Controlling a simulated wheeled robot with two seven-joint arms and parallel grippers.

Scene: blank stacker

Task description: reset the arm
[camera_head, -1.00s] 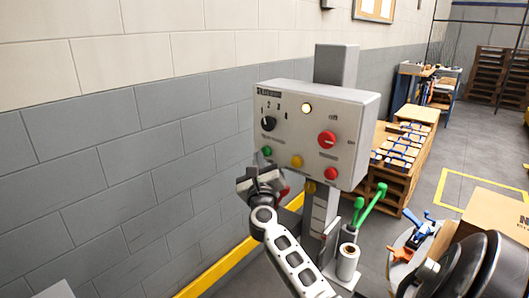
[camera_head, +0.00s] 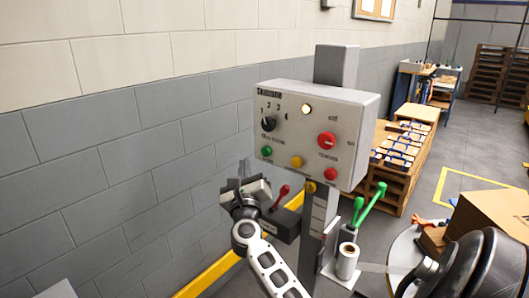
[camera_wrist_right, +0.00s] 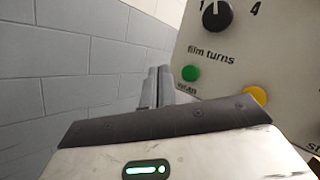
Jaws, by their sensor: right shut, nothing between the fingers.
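My right gripper (camera_head: 246,186) is in the head view, in front of the grey block wall, below and left of the control box. It is shut and empty, and apart from the box. In the right wrist view, the shut fingers (camera_wrist_right: 157,88) point at the wall, left of the green button (camera_wrist_right: 190,73). My left gripper is not in view.
A red-handled lever (camera_head: 282,192) stands behind my right arm. Green-handled levers (camera_head: 371,203) and a white roll (camera_head: 347,262) are right of the post. A cardboard box (camera_head: 492,215) is at the right. Wooden crates (camera_head: 400,160) stand behind. A yellow rail (camera_head: 215,272) runs along the wall.

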